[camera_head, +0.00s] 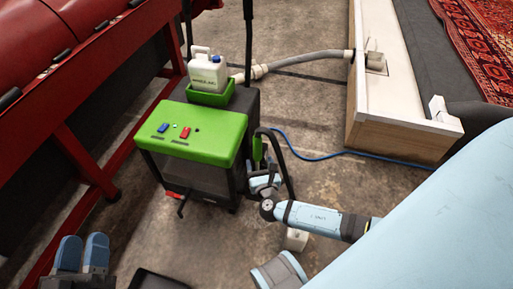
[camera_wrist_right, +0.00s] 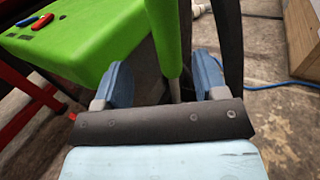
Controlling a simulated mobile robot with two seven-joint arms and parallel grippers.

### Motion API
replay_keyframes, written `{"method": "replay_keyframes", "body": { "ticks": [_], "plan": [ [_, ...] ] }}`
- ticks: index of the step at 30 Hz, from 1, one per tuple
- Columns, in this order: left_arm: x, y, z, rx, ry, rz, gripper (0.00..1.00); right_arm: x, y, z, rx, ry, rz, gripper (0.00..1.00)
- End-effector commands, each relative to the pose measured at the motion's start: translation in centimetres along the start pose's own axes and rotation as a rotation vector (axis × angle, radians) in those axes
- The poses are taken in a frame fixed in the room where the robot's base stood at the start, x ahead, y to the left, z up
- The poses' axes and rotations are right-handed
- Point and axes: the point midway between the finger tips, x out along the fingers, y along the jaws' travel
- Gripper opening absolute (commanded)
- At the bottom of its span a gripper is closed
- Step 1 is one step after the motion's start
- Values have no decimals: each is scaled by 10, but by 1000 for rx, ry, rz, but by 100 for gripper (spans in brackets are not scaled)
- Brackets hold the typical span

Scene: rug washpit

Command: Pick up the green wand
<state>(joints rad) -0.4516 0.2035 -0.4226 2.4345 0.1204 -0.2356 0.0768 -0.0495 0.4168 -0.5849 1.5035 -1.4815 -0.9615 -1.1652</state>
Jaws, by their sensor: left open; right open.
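The green wand (camera_head: 257,148) stands upright at the right side of the dark machine with the green top. In the right wrist view the green wand (camera_wrist_right: 166,40) runs down between my two blue fingers, with a gap on each side. My right gripper (camera_head: 262,178) is open at the wand, and its fingers also show in the right wrist view (camera_wrist_right: 162,78). The wand's lower part is hidden behind the gripper. My left gripper (camera_head: 82,254) is open and empty at the bottom left, far from the wand.
A black curved hose (camera_head: 286,160) stands close beside the wand. A blue cable (camera_head: 330,156) lies on the floor. A red frame (camera_head: 85,160) is at left, a pale wooden box (camera_head: 400,140) at right.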

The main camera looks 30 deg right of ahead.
Motion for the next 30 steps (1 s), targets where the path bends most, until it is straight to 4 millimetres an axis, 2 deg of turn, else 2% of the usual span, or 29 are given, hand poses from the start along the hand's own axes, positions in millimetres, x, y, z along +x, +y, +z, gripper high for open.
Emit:
{"method": "replay_keyframes", "body": {
  "ticks": [3, 11, 19, 23, 29, 30],
  "plan": [
    [0, -2, 10, -1, -25, 1, 43, 22, 0, -2, 1, -2, -1, 65],
    [-1, -3, 18, -3, -53, 4, 43, 43, -2, -2, 3, 0, -1, 65],
    [-2, -7, 44, -4, -138, 11, 43, 81, -8, -5, 3, 0, 0, 65],
    [-3, -7, 47, -5, -156, 13, 43, 90, -8, -4, 3, 2, 0, 65],
    [-3, -7, 47, -6, -157, 13, 43, 90, -8, -3, 3, 3, 0, 65],
    [-3, -7, 47, -6, -157, 13, 43, 90, -8, -3, 3, 3, 0, 61]
  ]
}}
